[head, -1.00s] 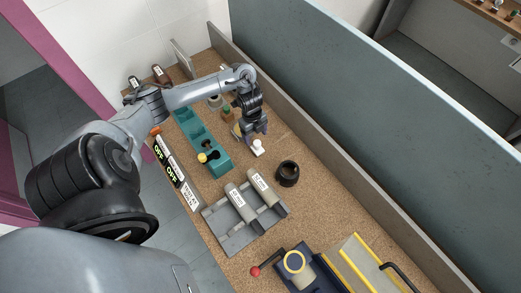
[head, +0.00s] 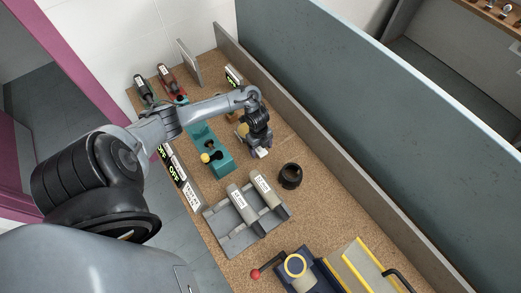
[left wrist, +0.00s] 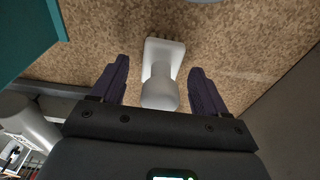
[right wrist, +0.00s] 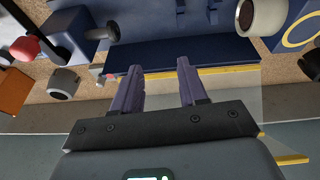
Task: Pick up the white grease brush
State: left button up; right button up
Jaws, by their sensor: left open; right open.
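The white grease brush (left wrist: 160,72) stands between the two open fingers of my left gripper (left wrist: 158,82) in the left wrist view. Its round knob points toward the palm and its flat bristled end lies toward the cork surface. A gap shows on each side, so the fingers do not grip it. In the head view my left gripper (head: 260,147) is low over the bench, and the white brush (head: 262,153) shows just beside its fingers. My right gripper (right wrist: 160,85) is open and empty, facing a blue fixture (right wrist: 190,45) in the right wrist view.
A teal block (head: 222,164) with holes stands left of my left gripper. A black ring (head: 289,176) lies to the right. A grey tray (head: 235,236) with two labelled cylinders is nearer. A low wall (head: 330,140) bounds the bench's right side.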

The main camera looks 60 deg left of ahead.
pick_arm(q)
jog(key=c, duration=1.2)
jog(key=shift+r, duration=0.2)
notch_tip(320, 180, up, 4)
jog(key=shift+f+p, duration=0.1)
jog(key=shift+p, duration=0.25)
jog(key=shift+w+d+r+p, duration=0.25)
jog(key=shift+d+r+p, duration=0.25)
jog(key=shift+d+r, duration=1.05)
jog(key=shift+w+d+r+p, duration=0.2)
jog(key=shift+d+r+p, duration=0.45)
jog(key=shift+d, duration=1.65)
jog(key=shift+w+d+r+p, duration=0.25)
jog(key=shift+d+r+p, duration=0.15)
jog(key=shift+d+r, duration=1.2)
jog(key=shift+d+f, duration=0.35)
jog(key=shift+f, duration=0.05)
jog(key=o, duration=0.5)
jog(key=c, duration=0.3)
